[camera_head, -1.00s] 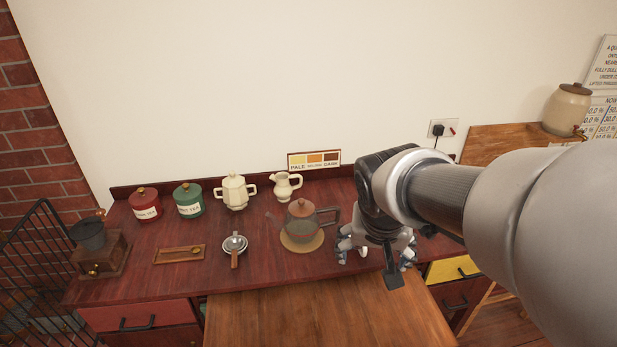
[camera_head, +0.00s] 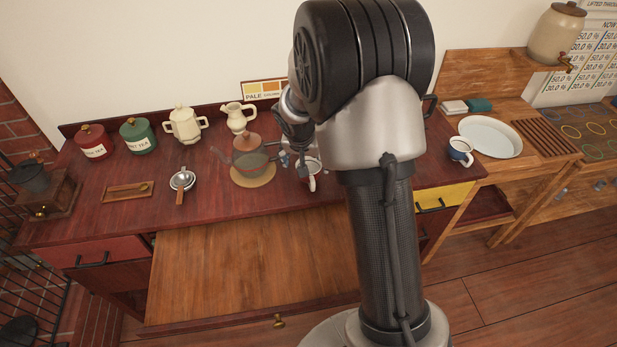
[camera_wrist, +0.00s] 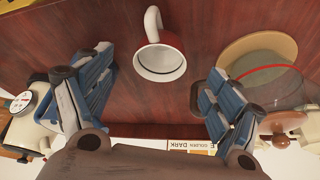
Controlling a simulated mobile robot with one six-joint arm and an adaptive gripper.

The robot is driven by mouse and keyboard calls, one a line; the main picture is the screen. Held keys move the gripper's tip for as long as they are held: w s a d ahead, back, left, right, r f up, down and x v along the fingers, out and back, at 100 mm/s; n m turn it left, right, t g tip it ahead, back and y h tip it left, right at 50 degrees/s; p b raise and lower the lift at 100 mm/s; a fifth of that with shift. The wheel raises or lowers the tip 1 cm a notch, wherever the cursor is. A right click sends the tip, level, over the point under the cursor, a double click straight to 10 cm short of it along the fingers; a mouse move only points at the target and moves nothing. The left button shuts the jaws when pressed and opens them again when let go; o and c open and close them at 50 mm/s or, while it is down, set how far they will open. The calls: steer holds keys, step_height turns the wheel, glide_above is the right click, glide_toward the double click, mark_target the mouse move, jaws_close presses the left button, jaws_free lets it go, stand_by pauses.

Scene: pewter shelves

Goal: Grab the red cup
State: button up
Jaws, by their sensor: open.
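The red cup (camera_wrist: 173,41) has a white inside and a white handle and stands on the dark red counter (camera_wrist: 215,25). In the wrist view it is at top centre, its open mouth facing the camera. My gripper (camera_wrist: 155,92) is open, with one finger on each side of the picture and the cup in line with the gap between them. No finger visibly touches the cup. In the head view the cup (camera_head: 312,181) is partly hidden by my arm, and my gripper (camera_head: 293,161) is just left of it, mostly hidden.
A glass teapot (camera_head: 248,158) on a round mat stands close left of the cup. A cream pitcher (camera_head: 238,117) and a cream pot (camera_head: 183,126) stand behind. A blue cup (camera_head: 460,151) and a white plate (camera_head: 490,137) are at right. The counter's front edge is clear.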

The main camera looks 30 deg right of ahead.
mark_target(314, 166)
steer(key=b+x, duration=0.2)
steer(key=x, duration=0.6)
steer(key=shift+w+f, duration=0.2)
steer(key=shift+f, duration=0.15)
steer(key=shift+a, duration=0.1)
steer(key=shift+c, duration=0.3)
steer(key=c, duration=1.2)
